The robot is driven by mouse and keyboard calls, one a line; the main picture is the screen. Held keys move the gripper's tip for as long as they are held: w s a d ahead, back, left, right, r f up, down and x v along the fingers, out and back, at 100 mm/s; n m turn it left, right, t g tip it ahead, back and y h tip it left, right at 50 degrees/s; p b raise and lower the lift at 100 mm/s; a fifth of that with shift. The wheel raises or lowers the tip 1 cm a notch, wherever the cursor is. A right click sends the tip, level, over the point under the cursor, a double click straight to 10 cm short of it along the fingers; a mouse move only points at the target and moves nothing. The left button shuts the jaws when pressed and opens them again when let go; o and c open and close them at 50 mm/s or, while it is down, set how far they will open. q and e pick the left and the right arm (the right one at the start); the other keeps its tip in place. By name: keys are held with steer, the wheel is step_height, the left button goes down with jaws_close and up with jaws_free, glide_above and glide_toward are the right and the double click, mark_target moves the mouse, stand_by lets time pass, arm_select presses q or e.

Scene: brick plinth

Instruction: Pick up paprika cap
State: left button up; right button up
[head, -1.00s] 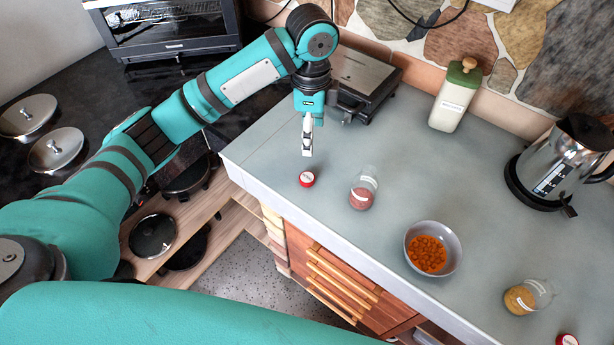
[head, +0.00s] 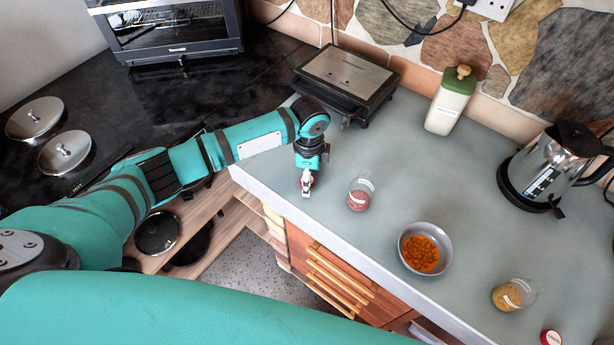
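A small red cap (head: 313,181), mostly hidden, lies on the grey counter by the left gripper's fingertips. My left gripper (head: 306,187) points straight down over it. The fingers cover most of the cap, and I cannot tell whether they are closed on it or apart around it. A clear jar with red powder (head: 359,194) and a white label stands just right of the gripper, open at the top. My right gripper is out of view.
On the grey counter (head: 335,225) are a grey bowl of orange pieces (head: 425,248), a jar of yellow powder (head: 512,295), another red cap (head: 550,338), a kettle (head: 545,170), a green-and-white bottle (head: 450,100) and a black grill (head: 345,80).

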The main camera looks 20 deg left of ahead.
arm_select(q)
steer(key=shift+f, duration=0.35)
steer(key=c, duration=0.8)
steer(key=shift+r, duration=0.1)
